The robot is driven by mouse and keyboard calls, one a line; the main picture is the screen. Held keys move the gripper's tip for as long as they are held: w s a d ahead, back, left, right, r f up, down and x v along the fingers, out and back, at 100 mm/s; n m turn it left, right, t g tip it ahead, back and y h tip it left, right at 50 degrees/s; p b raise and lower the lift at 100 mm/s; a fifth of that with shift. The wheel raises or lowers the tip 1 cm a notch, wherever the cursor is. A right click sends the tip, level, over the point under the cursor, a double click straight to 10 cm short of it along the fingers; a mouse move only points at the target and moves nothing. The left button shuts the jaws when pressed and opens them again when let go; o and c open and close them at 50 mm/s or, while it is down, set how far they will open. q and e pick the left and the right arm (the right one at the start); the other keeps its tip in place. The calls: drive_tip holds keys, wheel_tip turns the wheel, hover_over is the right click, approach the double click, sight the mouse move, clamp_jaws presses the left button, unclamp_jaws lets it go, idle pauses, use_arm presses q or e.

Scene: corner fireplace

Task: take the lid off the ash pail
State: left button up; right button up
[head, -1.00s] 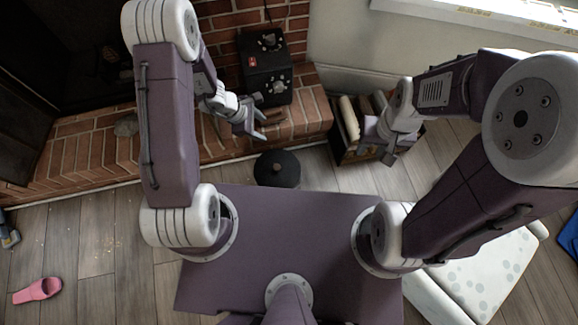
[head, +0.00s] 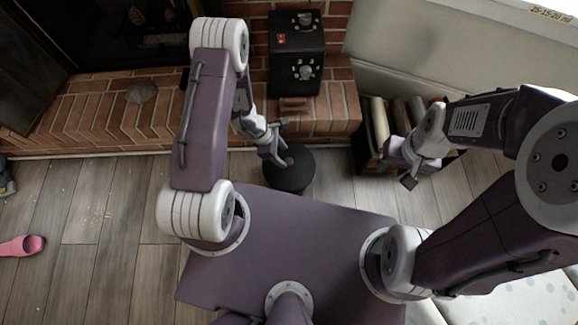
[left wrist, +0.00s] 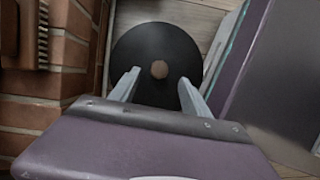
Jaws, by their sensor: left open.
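The ash pail (head: 292,181) is black and round and stands on the floor in front of the brick hearth. In the left wrist view its dark round lid (left wrist: 140,45) is on, with a brown knob (left wrist: 159,69) at the middle. My left gripper (head: 279,153) is open above the pail. In the left wrist view the fingers of my left gripper (left wrist: 159,80) appear on either side of the knob, not closed on it. The head view partly hides the lid behind the gripper. My right gripper (head: 407,174) is off to the right, away from the pail; its jaw opening is unclear.
The raised brick hearth (head: 100,112) runs behind the pail, with a black box (head: 296,55) with dials standing on it. A crate (head: 372,135) holding logs stands right of the pail. A pink slipper (head: 22,246) lies at far left. Floor at left is mostly clear.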

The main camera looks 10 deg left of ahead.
sight(289, 161)
use_arm(q)
drive_tip(key=b+x, duration=0.3)
drive_tip(key=x, duration=0.2)
drive_tip(key=shift+w+f+b, duration=0.1)
drive_tip(key=shift+b, duration=0.2)
clamp_jaws()
idle(1.0)
